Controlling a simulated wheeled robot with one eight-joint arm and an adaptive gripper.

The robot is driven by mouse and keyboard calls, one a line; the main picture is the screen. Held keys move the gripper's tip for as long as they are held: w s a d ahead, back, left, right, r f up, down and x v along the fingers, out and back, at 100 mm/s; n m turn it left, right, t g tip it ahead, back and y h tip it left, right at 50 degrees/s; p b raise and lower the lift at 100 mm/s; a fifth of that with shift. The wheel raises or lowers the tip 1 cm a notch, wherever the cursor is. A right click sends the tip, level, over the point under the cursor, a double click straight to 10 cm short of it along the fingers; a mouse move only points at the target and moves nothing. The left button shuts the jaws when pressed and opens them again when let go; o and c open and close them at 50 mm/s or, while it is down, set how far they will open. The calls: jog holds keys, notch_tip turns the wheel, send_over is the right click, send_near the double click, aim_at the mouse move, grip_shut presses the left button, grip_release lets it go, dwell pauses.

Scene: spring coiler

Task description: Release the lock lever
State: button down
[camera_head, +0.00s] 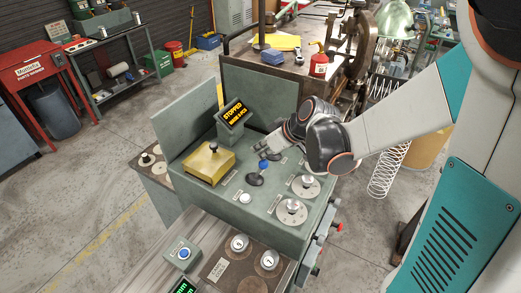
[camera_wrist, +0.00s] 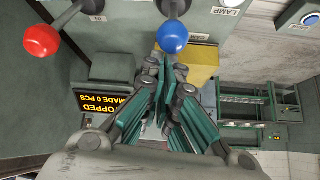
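I cannot read which lever is the lock lever. A black-knobbed lever (camera_head: 214,148) rises from a yellow box (camera_head: 209,165).
A display (camera_head: 235,112) reading "STOPPED" stands behind the levers. A workbench (camera_head: 300,65) with a large wheel is behind. Open floor (camera_head: 80,200) lies to the left.

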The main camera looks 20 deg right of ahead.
jog(key=w+r+p+v, duration=0.1)
jog(key=p+v, duration=0.1)
jog(key=v, duration=0.7)
jog(key=shift+a+r, duration=0.15)
jog(key=shift+a, duration=0.1)
